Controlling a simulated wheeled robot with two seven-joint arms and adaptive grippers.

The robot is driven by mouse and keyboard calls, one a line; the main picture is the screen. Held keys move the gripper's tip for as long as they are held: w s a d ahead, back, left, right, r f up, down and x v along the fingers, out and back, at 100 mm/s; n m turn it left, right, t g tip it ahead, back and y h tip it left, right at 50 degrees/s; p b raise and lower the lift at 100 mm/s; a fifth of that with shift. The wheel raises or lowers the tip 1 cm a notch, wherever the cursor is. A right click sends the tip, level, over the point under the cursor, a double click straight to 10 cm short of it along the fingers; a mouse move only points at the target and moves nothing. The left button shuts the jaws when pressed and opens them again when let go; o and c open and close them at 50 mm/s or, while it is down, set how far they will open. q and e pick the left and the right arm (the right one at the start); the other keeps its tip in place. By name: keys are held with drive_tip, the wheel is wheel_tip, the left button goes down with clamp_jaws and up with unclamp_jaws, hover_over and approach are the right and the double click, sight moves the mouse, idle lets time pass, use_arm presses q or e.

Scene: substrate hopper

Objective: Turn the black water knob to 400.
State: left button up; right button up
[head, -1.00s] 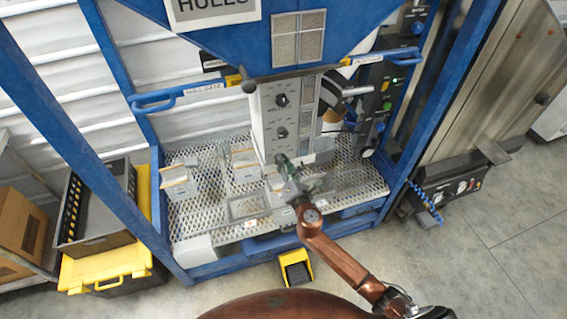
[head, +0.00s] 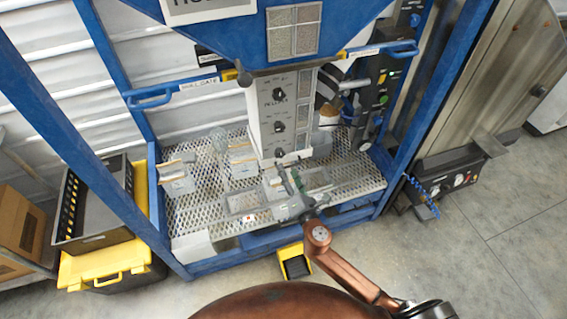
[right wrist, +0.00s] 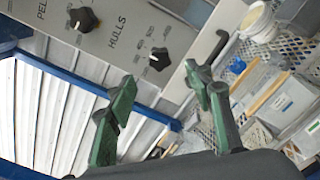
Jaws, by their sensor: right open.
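The grey control panel (head: 264,122) hangs under the blue hopper. In the head view it carries an upper black knob (head: 278,95), a middle black knob (head: 279,126) and a small dark spot near its lower end. In the right wrist view one black knob (right wrist: 82,18) is beside lettering starting "PEL", and another (right wrist: 160,58) is beside "HULLS". No water label is legible, so I cannot tell which knob is the water one. My right gripper (head: 289,176) is open and empty, just below the panel's lower end; its fingers (right wrist: 160,88) are apart from the knobs. My left gripper is out of view.
A mesh shelf (head: 205,205) with several small boxes lies below the panel. Blue frame posts (head: 440,90) stand either side. A switch box (head: 383,85) is right of the panel, and a yellow pedal (head: 294,264) is on the floor.

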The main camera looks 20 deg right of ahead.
drive_tip(key=shift+s, duration=1.9)
